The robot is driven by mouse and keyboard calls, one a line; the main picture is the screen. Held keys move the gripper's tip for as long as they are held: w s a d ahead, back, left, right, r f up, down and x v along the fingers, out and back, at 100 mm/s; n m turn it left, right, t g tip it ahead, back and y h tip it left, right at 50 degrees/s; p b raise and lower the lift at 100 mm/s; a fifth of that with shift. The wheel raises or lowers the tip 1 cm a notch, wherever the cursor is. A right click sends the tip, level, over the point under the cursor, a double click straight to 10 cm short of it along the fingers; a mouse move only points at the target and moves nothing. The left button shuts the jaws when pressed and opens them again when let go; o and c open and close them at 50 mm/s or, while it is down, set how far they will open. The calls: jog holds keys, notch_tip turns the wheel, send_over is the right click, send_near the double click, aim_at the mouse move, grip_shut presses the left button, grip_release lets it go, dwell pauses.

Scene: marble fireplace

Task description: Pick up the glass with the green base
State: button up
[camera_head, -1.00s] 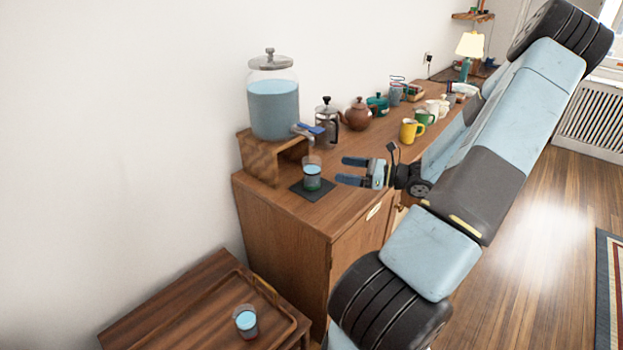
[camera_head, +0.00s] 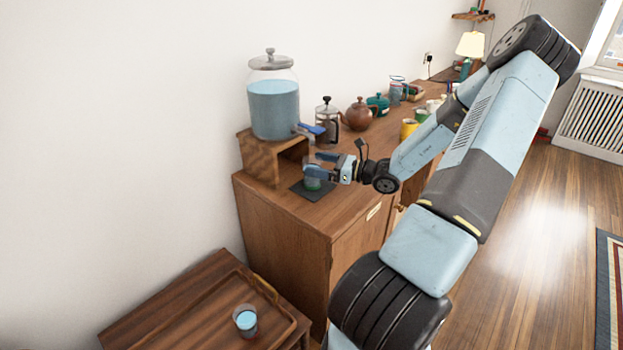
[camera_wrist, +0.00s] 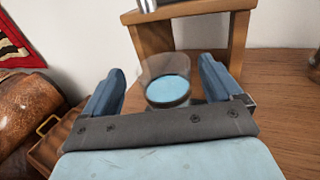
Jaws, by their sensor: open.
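The glass with the green base (camera_head: 312,184) stands upright on a dark square mat (camera_head: 325,193) on the wooden cabinet, under the dispenser's tap. In the wrist view the glass (camera_wrist: 168,84) holds blue liquid, and its lower part is hidden behind my gripper's body. My gripper (camera_head: 316,165) is open, with its fingers reaching to the glass. In the wrist view my gripper (camera_wrist: 160,88) has one blue finger on each side of the glass, with a visible gap on both sides.
The drink dispenser (camera_head: 274,108) stands on a wooden stand (camera_head: 262,160) just behind the glass. A French press (camera_head: 326,120) and brown teapot (camera_head: 358,114) are farther along the cabinet. Another glass (camera_head: 245,320) sits on a low tray table (camera_head: 190,325).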

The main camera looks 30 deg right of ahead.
aim_at(304, 161)
jog(key=x, duration=0.4)
jog(key=shift+w+f, duration=0.15)
jog(key=shift+w, duration=0.05)
jog(key=shift+c, duration=0.3)
grip_shut()
dwell(0.4)
